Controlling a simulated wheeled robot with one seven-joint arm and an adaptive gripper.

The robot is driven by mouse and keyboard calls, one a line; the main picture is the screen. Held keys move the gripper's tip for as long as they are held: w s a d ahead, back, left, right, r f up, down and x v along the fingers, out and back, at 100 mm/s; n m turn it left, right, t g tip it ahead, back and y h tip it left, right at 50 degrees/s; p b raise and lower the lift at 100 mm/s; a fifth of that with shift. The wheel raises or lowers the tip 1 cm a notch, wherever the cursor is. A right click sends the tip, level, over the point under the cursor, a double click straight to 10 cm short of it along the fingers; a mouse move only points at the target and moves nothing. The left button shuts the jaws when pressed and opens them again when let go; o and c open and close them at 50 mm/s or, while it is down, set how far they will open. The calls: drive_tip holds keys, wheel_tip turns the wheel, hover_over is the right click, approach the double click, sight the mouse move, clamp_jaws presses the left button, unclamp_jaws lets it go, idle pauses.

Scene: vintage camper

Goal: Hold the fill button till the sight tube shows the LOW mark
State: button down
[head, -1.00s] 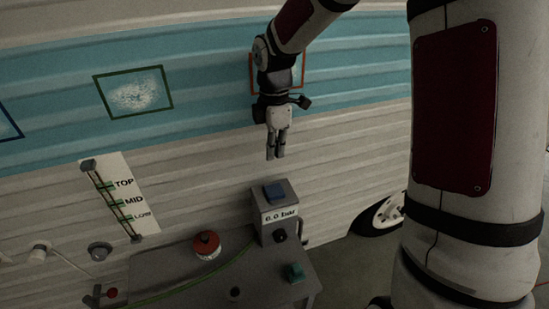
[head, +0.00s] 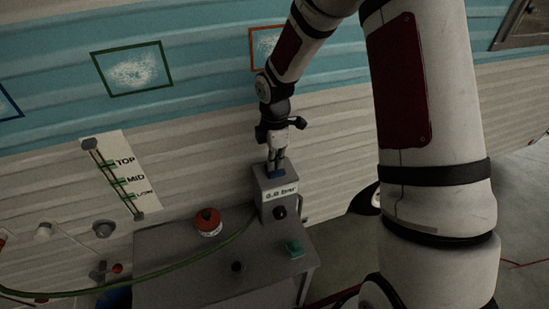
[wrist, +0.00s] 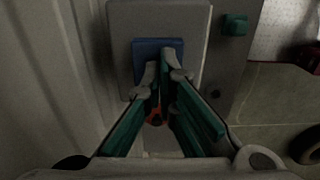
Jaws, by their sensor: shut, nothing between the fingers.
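The grey box (head: 266,204) has a small display, unclear, and a dark knob (head: 280,213). The grey bench (head: 190,262) carries a red mushroom button (head: 208,222) and a green button (head: 294,249). A green hose (head: 190,261) runs left from the box.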

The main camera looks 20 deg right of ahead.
drive_tip(key=shift+f+b, duration=0.35)
drive_tip(key=shift+f, duration=0.6)
drive_tip(key=shift+s+f, duration=0.1)
drive_tip(key=shift+f, duration=0.15)
drive_tip(key=shift+s+d+f, duration=0.1)
drive_tip(key=shift+s, duration=0.05)
idle(3.6)
idle(0.7)
drive_tip(key=shift+r, duration=0.45)
wheel_tip(320, 180, up, 14)
drive_tip(key=p, duration=0.2)
drive_tip(key=shift+w, duration=0.3)
idle(0.7)
